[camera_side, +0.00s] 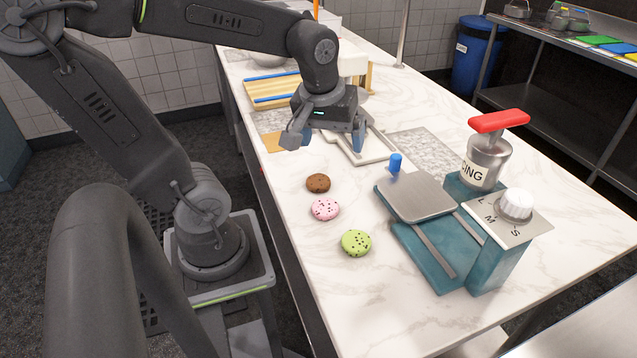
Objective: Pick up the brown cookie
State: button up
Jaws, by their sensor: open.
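The brown cookie (318,183) has dark chips and lies flat on the white marble counter (335,290). It is the farthest back of a row of three cookies. My gripper (322,140) is open and empty. It hangs above the counter, behind and above the brown cookie in the picture, and does not touch it. The pink cookie (325,209) lies just in front of the brown one, and the green cookie (356,243) lies nearer the camera.
A teal icing machine (488,262) with a metal plate (414,197) and a red-handled icing dispenser (488,160) stand right of the cookies. A wooden board (272,91) lies farther back. The front counter is clear.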

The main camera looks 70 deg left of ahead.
jog(key=a+f+n+g, duration=0.2)
jog(key=a+f+n, duration=0.1)
jog(key=a+n, duration=0.45)
send_over(319, 181)
jog(key=d, duration=0.1)
jog(key=shift+n, duration=0.25)
jog(key=f, duration=0.8)
jog(key=shift+s+d+f, duration=0.15)
jog(key=shift+s+f, duration=0.1)
jog(key=shift+f, duration=0.05)
jog(key=shift+w+a+f, duration=0.1)
jog(key=shift+a+f, duration=0.15)
jog(key=shift+f, duration=0.65)
jog(key=shift+w+a+f, duration=0.1)
jog(key=shift+a+f, duration=0.1)
jog(key=shift+f, duration=0.65)
jog(key=shift+w+a+f, duration=0.1)
jog(key=shift+a+f, duration=0.15)
jog(key=shift+f, duration=0.65)
jog(key=shift+c, duration=0.4)
jog(key=c, duration=0.9)
